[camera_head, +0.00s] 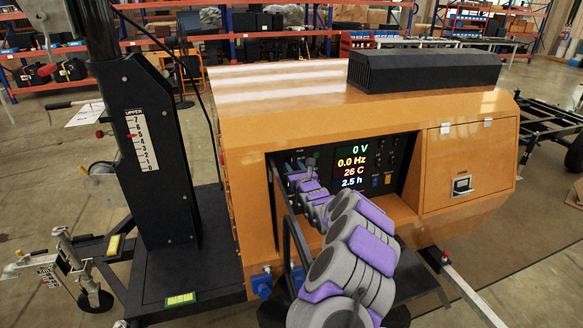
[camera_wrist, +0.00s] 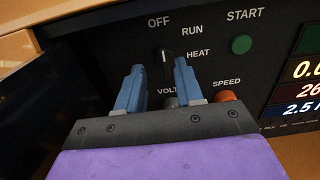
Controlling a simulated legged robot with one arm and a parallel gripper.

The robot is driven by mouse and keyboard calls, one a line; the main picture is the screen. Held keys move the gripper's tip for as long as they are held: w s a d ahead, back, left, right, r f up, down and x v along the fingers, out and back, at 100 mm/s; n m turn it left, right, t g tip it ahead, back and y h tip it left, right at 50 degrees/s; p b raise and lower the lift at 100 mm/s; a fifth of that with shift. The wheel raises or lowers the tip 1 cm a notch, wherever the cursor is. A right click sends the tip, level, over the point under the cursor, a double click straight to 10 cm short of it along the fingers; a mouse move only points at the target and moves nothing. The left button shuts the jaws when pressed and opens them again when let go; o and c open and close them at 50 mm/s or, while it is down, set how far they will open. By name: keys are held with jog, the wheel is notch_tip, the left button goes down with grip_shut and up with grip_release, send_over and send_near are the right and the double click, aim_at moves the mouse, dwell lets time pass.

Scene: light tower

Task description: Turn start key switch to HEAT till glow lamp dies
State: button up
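The start key switch (camera_wrist: 167,60) is a dark knob with a pale mark, below the OFF label on the black control panel (camera_wrist: 90,50). The knob stands about upright, its mark toward OFF; RUN and HEAT labels lie to its right. My gripper (camera_wrist: 159,67) has two blue fingers spread apart, with the knob showing between and beyond their tips, nearer the right finger. Contact cannot be told. In the head view my gripper (camera_head: 302,174) reaches into the panel recess and hides the switch. I cannot make out a lit glow lamp.
A green START button (camera_wrist: 241,44) is right of the switch. A grey VOLT knob (camera_wrist: 170,102) and an orange SPEED knob (camera_wrist: 225,96) sit close below. The display (camera_head: 352,167) reads 0 V, 0.0 Hz, 26 C, 2.5 h. The orange housing (camera_head: 330,120) frames the recess.

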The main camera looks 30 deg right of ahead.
aim_at(291, 161)
jog(key=x, duration=0.2)
jog(key=shift+w+d, duration=0.2)
jog(key=shift+d, duration=0.15)
grip_shut()
